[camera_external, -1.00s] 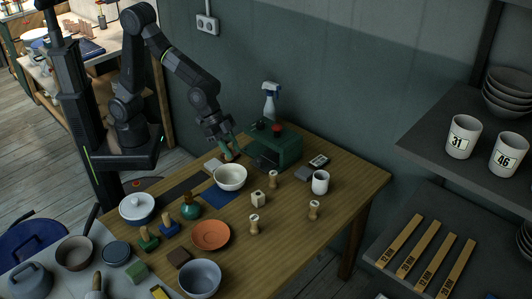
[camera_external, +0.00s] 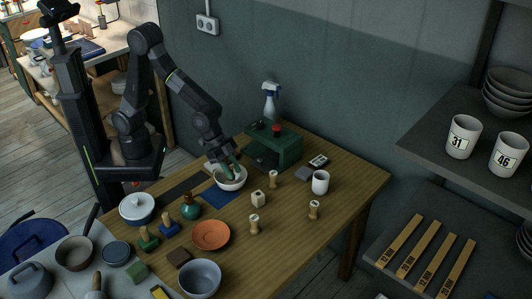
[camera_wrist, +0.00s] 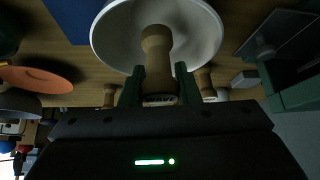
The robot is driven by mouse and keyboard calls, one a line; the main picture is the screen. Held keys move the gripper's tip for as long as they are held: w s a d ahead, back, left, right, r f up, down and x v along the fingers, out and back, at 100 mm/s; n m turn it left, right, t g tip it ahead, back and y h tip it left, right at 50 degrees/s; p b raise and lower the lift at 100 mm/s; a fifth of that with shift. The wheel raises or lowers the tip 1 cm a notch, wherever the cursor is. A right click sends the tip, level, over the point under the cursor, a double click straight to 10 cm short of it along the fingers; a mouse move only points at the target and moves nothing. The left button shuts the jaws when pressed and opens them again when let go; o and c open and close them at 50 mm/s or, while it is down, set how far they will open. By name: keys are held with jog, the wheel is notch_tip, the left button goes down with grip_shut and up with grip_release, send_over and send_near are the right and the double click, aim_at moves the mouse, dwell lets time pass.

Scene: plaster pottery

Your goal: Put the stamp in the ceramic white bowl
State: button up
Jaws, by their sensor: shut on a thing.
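My gripper (camera_external: 231,174) is over the ceramic white bowl (camera_external: 232,185), with its green fingers at or inside the rim. In the wrist view, my gripper (camera_wrist: 158,92) is shut on a wooden stamp (camera_wrist: 157,55). The stamp has a rounded knob, a narrow neck and a dark-lettered end between the fingers. The white bowl (camera_wrist: 108,40) shows around and behind the stamp's knob. I cannot tell whether the stamp touches the bowl. In the external view the held stamp is hidden or too small to make out.
A green machine (camera_external: 277,146) stands close behind.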

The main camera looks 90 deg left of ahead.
jog(key=o, duration=1.1)
